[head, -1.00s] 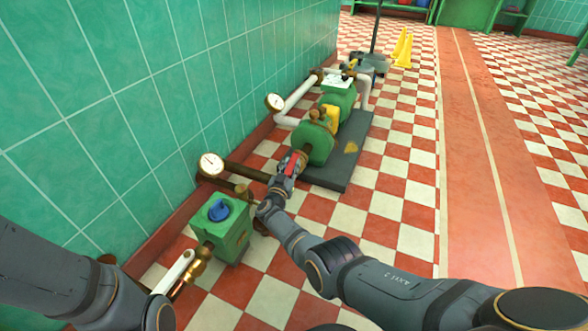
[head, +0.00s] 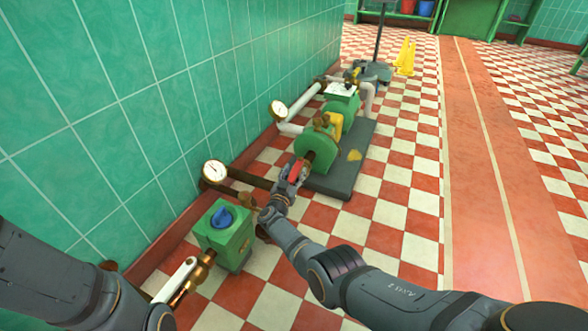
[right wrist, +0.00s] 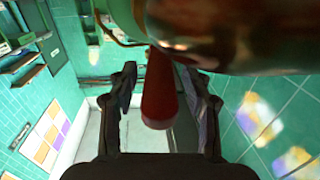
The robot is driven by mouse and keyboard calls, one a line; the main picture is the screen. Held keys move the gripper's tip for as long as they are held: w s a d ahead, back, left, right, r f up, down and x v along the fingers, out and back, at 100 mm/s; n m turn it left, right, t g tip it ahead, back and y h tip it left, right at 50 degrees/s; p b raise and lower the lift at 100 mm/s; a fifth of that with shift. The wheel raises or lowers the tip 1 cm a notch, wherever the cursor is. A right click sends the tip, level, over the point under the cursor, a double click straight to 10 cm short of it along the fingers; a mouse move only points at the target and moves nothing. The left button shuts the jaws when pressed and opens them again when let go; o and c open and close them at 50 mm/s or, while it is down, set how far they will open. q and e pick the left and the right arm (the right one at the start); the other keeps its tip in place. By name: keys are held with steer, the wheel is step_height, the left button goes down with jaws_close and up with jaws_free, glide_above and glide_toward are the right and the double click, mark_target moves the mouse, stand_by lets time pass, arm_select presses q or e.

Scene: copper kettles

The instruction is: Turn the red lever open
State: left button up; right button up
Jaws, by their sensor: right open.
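The red lever (head: 296,171) sits at the near end of the green pump (head: 316,150), low beside the tiled wall. My right gripper (head: 293,174) is at the lever and partly hides it. In the right wrist view the red lever (right wrist: 157,92) hangs between the two spread fingers of my right gripper (right wrist: 161,84), with a gap visible on each side. A shiny brass-coloured body (right wrist: 225,30) is above the lever. My left arm comes in at the lower left; its gripper is out of the picture.
A green box with a blue knob (head: 222,217) and a white-handled brass valve (head: 176,279) stand nearer. Dial gauges (head: 214,172) and pipes line the wall. The pump stands on a dark plinth (head: 350,180). Checkered floor to the right is free.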

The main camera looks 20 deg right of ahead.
mark_target(294, 172)
step_height(294, 172, up, 10)
steer(key=shift+f, duration=0.1)
stand_by(0.4)
